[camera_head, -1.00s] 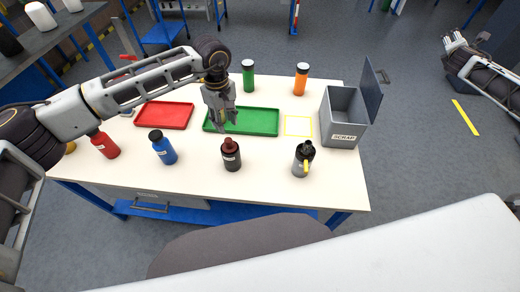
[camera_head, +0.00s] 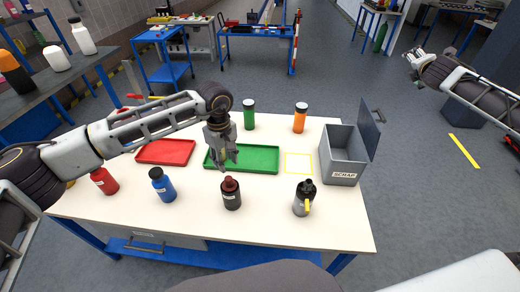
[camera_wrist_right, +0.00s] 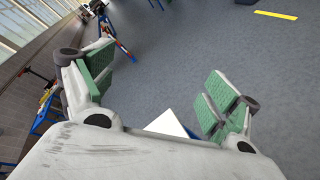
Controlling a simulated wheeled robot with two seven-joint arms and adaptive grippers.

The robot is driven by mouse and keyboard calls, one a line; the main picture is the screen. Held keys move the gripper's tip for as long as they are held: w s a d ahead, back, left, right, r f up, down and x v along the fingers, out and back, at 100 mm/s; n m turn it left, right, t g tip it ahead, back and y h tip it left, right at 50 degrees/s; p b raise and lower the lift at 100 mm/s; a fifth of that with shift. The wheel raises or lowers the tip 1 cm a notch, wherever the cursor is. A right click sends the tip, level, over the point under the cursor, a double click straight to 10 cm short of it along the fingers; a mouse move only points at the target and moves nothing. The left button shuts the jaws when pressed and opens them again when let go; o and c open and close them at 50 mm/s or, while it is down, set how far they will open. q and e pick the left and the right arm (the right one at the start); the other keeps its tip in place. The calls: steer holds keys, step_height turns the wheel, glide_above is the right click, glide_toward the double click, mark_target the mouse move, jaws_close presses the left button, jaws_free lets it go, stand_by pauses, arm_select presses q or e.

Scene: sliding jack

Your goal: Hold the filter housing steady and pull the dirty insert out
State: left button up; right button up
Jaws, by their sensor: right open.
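My left gripper (camera_head: 222,162) points down above the left part of the green tray (camera_head: 262,160). Its fingers look apart with nothing between them, and it is clear of the grey container. My right gripper (camera_head: 408,66) is off to the right, away from the table. In the right wrist view it (camera_wrist_right: 158,90) is open and empty over the floor.
A grey SCRAP bin (camera_head: 342,168) with its lid up stands at the right edge. A red tray (camera_head: 166,152), a yellow-outlined square (camera_head: 299,163), and red (camera_head: 104,181), blue (camera_head: 162,185), dark (camera_head: 231,194), green (camera_head: 249,115) and orange (camera_head: 300,118) bottles share the table.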

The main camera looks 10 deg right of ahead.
steer(key=a+f+n+y, duration=0.1)
steer(key=a+f+y, duration=0.3)
steer(key=a, duration=0.7)
steer(key=a+f+g+y, duration=0.1)
steer(key=a+f+y, duration=0.1)
steer(key=a+f, duration=0.7)
steer(key=a+f+n+y, duration=0.1)
steer(key=a+f+y, duration=0.2)
steer(key=a, duration=1)
steer(key=s+a+f+m+g+y, duration=0.1)
steer(key=s+a+f+g+y, duration=0.3)
steer(key=a, duration=0.7)
steer(key=s+a+f+m+t+y, duration=0.1)
steer(key=s+a+f+y, duration=0.15)
steer(key=s+a, duration=0.65)
steer(key=s+a+f+m+g+y, duration=0.1)
steer(key=s+a+f+g+y, duration=0.15)
steer(key=a, duration=1.05)
steer(key=m+t, duration=0.4)
steer(key=m, duration=0.5)
glide_toward(232, 196)
steer(key=d+f, duration=0.1)
steer(key=w+d+f, duration=0.1)
steer(key=f, duration=0.1)
steer(key=shift+w+d+f, duration=0.1)
steer(key=shift+d+f, duration=0.1)
steer(key=shift+f, duration=0.15)
steer(key=shift+w+a, duration=0.1)
steer(key=shift+x, duration=6.75)
